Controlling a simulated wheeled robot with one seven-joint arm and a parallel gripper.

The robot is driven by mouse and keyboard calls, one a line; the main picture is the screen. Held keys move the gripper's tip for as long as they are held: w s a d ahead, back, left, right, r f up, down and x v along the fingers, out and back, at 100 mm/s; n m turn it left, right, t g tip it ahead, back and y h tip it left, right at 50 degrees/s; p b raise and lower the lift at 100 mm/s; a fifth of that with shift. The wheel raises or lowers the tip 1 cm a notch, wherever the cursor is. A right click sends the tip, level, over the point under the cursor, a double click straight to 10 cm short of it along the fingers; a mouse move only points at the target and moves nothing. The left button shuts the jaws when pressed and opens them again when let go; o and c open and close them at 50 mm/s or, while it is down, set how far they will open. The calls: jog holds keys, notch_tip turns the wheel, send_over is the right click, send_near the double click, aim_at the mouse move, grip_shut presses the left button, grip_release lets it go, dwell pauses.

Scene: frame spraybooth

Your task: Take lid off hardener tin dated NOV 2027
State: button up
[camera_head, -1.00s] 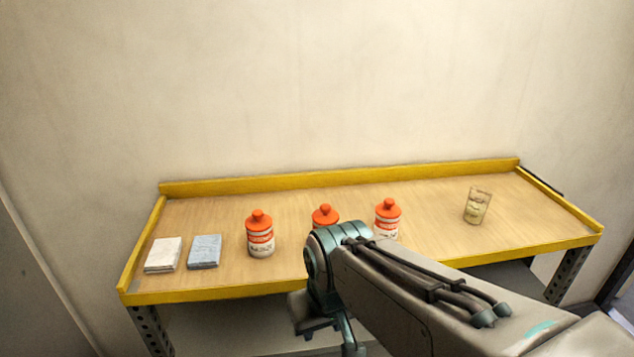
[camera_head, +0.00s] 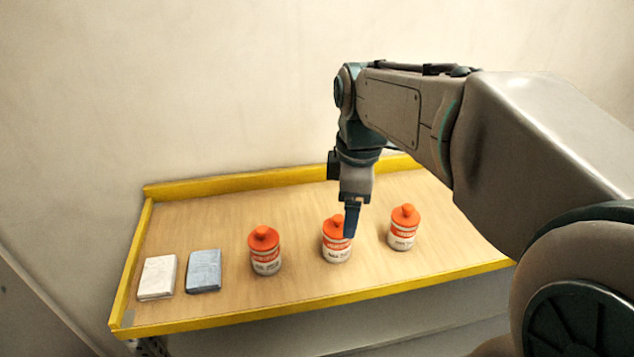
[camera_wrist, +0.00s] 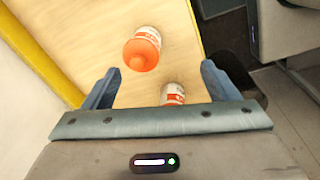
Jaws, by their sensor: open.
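Three white tins with orange knobbed lids stand upright in a row on the bench: a left tin (camera_head: 265,256), a middle tin (camera_head: 337,250) and a right tin (camera_head: 403,234). All lids are on. The printed dates are too small to read, so I cannot tell which is NOV 2027. My gripper (camera_head: 351,228) points down at the middle tin and covers part of its right side; I cannot tell whether they touch. In the wrist view my gripper (camera_wrist: 156,70) is open. One lidded tin (camera_wrist: 143,48) shows beyond its fingers, another tin (camera_wrist: 173,94) is partly hidden by the gripper body.
A white pad (camera_head: 157,277) and a blue pad (camera_head: 204,271) lie at the bench's left. The wooden bench (camera_head: 220,220) has a raised yellow back rim (camera_head: 240,179) against a plain wall (camera_head: 200,90). My arm covers the bench's right end.

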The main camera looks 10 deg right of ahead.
jog(key=w+r+n+p, duration=0.2)
jog(key=w+r+n, duration=0.25)
jog(key=n, duration=0.25)
jog(key=n+g, duration=0.1)
send_over(338, 217)
jog(key=f, duration=0.7)
jog(key=shift+d+f, duration=0.1)
jog(key=shift+d, duration=0.3)
jog(key=shift+a+f+p, duration=0.2)
jog(key=shift+f+p, duration=0.25)
jog(key=shift+f, duration=0.85)
jog(key=shift+a+f+p, duration=0.15)
jog(key=shift+f+p, duration=0.3)
jog(key=shift+f, duration=0.85)
jog(key=c, duration=1.1)
jog(key=shift+o, duration=0.2)
